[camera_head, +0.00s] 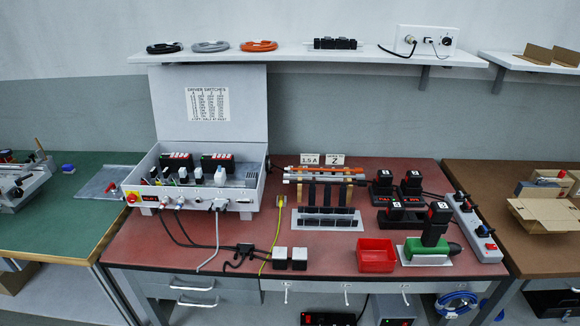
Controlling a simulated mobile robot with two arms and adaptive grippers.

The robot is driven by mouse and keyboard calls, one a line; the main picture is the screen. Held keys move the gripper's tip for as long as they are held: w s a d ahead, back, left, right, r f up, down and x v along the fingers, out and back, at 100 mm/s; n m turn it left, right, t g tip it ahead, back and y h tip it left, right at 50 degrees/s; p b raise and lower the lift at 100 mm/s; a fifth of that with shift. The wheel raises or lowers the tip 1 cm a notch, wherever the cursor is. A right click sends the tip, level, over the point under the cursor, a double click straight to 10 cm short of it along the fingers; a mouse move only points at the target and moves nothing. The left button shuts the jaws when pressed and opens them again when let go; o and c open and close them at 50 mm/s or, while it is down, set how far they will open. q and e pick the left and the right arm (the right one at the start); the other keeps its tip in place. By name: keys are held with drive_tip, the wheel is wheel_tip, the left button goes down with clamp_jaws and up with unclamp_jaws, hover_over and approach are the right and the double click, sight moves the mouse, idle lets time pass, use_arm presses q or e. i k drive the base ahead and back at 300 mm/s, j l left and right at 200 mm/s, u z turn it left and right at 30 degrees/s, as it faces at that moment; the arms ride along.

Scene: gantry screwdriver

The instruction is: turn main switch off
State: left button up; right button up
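An open white control box (195,190) stands on the left of the red-topped table, its lid upright at the back. On its front left corner is a round red knob on a yellow plate (131,198), which looks like the main switch; its setting is too small to read. Cables plug into the box front. A grey power strip (473,230) on the right of the table also has a red switch (490,246). Neither of my grippers is in view.
A rack (325,218), black battery chargers (400,195), a red bin (376,255) and a green screwdriver (432,240) stand on the table. Loose cables (230,248) lie before the box. A shelf (300,55) runs above. The table's front left is mostly clear.

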sight(132, 198)
drive_tip(key=i+j+u, duration=0.45)
drive_tip(key=i+u, duration=0.45)
drive_tip(key=i+j, duration=0.05)
drive_tip(key=i, duration=0.05)
